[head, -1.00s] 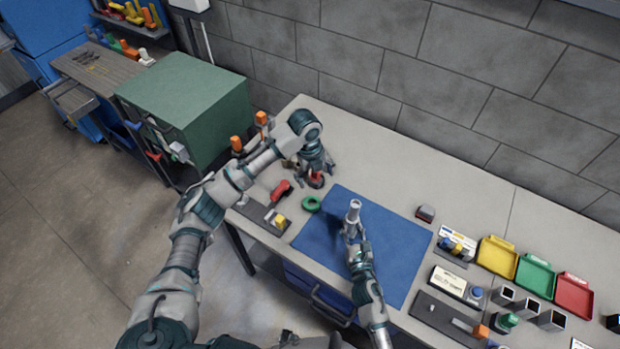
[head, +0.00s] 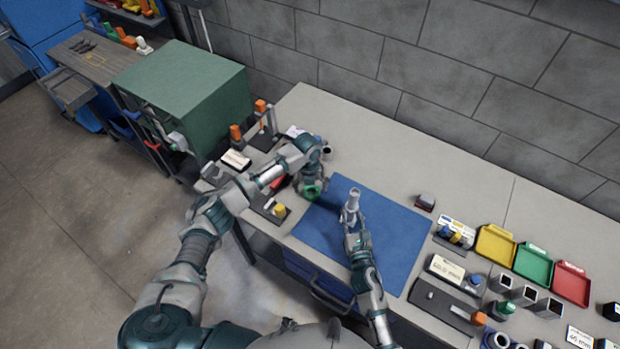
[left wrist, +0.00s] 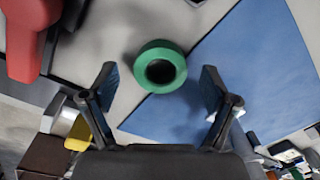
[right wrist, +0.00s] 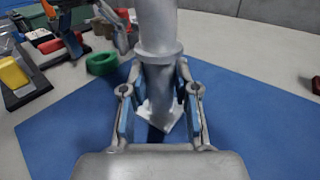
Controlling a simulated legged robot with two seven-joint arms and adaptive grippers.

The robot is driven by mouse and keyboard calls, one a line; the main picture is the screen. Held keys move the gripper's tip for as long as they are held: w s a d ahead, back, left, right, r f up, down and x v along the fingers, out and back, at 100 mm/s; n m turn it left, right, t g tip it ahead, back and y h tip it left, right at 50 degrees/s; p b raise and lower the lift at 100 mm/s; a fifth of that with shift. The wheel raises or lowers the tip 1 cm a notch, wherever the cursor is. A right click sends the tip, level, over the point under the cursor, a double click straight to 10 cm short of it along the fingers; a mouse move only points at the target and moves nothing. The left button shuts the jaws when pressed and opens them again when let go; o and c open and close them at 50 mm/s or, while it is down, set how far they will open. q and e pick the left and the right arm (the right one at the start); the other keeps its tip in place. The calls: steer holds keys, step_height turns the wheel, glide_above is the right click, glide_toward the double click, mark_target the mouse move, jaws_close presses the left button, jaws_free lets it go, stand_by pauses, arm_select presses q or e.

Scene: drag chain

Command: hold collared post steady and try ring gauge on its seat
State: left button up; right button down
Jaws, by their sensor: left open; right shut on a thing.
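The green ring gauge (left wrist: 160,66) lies flat on the bench beside the blue mat's left edge. It also shows in the head view (head: 311,191) and the right wrist view (right wrist: 102,63). My left gripper (left wrist: 158,88) is open above the ring, its fingers spread to either side of it and not visibly touching it. The grey collared post (right wrist: 158,60) stands on the blue mat (head: 395,240), roughly upright. My right gripper (right wrist: 158,115) is shut on the post below its collar. The post's upper end is out of the right wrist view but shows in the head view (head: 353,195).
A red object (left wrist: 28,40) lies near my left gripper. A holder with a yellow piece (head: 278,209) sits at the bench's left edge. Yellow, green and red trays (head: 495,246) stand at the right. The mat around the post is clear.

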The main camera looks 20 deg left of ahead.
arm_select(q)
steer(key=shift+f, duration=0.75)
steer(key=c, duration=1.4)
steer(key=shift+r, duration=3)
steer(key=shift+c, duration=0.2)
steer(key=s+d+r+m, duration=0.2)
steer(key=d+r, duration=0.3)
steer(key=r, duration=0.1)
steer(key=s+d+r+m, duration=0.2)
steer(key=d+r, duration=0.3)
steer(key=r, duration=0.1)
steer(key=s+d+r+m, duration=0.2)
steer(key=d+r, duration=0.3)
steer(key=r, duration=0.1)
steer(key=shift+s+y, duration=0.1)
steer(key=shift+y, duration=0.2)
steer(key=shift+a, duration=0.15)
